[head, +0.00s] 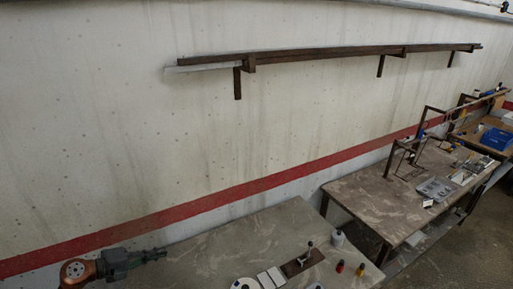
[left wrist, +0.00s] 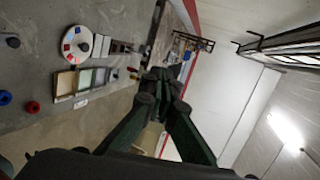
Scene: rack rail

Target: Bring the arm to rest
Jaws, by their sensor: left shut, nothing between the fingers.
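My left arm comes in at the bottom left of the head view, with an orange joint and a dark grey gripper (head: 155,254) pointing right, at the near table's left part by the wall. In the left wrist view the two dark green fingers of this gripper (left wrist: 163,84) come together at their tips. It is shut and holds nothing. My right gripper is in neither view.
The near table (head: 210,250) bears a white disc (head: 245,284), a dark plate with a small upright part (head: 303,262), a white bottle (head: 338,238) and small red and yellow items. A wall rail (head: 320,55) hangs above. A second table (head: 370,205) stands at right.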

